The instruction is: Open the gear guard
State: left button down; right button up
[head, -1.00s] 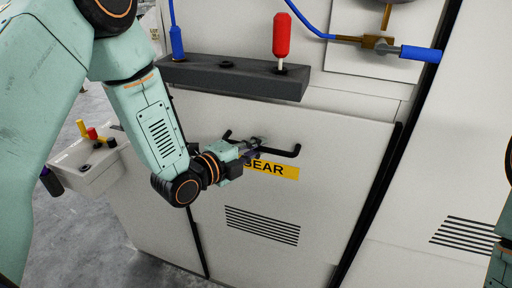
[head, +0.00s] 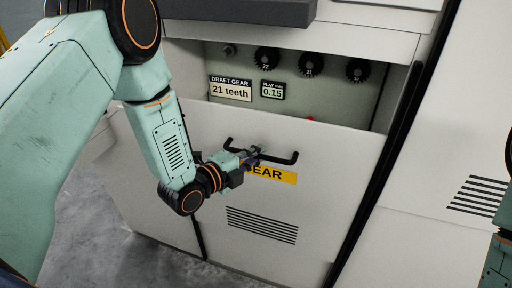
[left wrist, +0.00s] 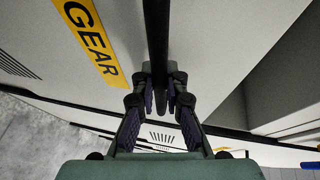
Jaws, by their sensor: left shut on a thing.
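The gear guard (head: 190,142) is a pale panel with a black bar handle (head: 282,158) and a yellow GEAR label (head: 285,176). It sits below an open gap in the machine front, its top edge lower than the frame above. My left gripper (head: 253,156) is shut on the handle, left of its middle. In the left wrist view the fingers (left wrist: 163,88) close on both sides of the black bar, beside the yellow label (left wrist: 88,40). My right gripper is not in view; only part of that arm shows at the right edge.
In the gap are three dark toothed gears, one of them here (head: 266,60), and a "DRAFT GEAR 21 teeth" plate (head: 230,90). A smaller 0.15 plate (head: 271,90) is beside it. A dark shelf (head: 240,12) juts out above. Grey floor (head: 110,230) lies at lower left.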

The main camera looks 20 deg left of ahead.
pick_arm(q)
notch_tip(320, 180, down, 32)
jog(key=b, duration=1.8)
jog(key=shift+f, duration=0.25)
jog(key=c, duration=1.4)
grip_release()
jog(key=shift+r, duration=0.1)
jog(key=shift+o, duration=0.2)
jog(key=v, duration=1.2)
